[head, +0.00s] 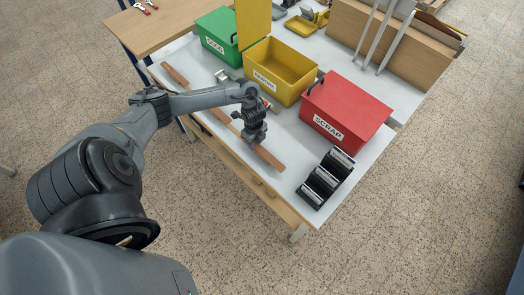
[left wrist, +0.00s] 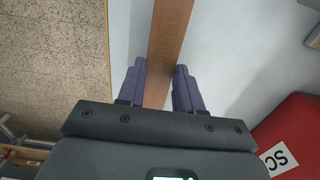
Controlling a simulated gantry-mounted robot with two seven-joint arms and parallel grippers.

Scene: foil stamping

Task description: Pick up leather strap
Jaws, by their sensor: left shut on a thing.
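The leather strap (head: 268,157) is a long, thin brown strip along the near left edge of the white table, partly hidden by my left arm in the head view. My left gripper (head: 254,139) is over the strap, pointing down, shut on it. In the left wrist view the strap (left wrist: 171,35) runs between the two purple fingers of the gripper (left wrist: 160,82), with faint stamped lettering on it. I cannot tell whether the strap is lifted off the table. My right gripper is not in view.
A green box (head: 216,45), a yellow open box (head: 292,85) and a red SCRAP box (head: 352,108) stand behind the strap. A black stepped rack (head: 322,183) is at the table's near corner.

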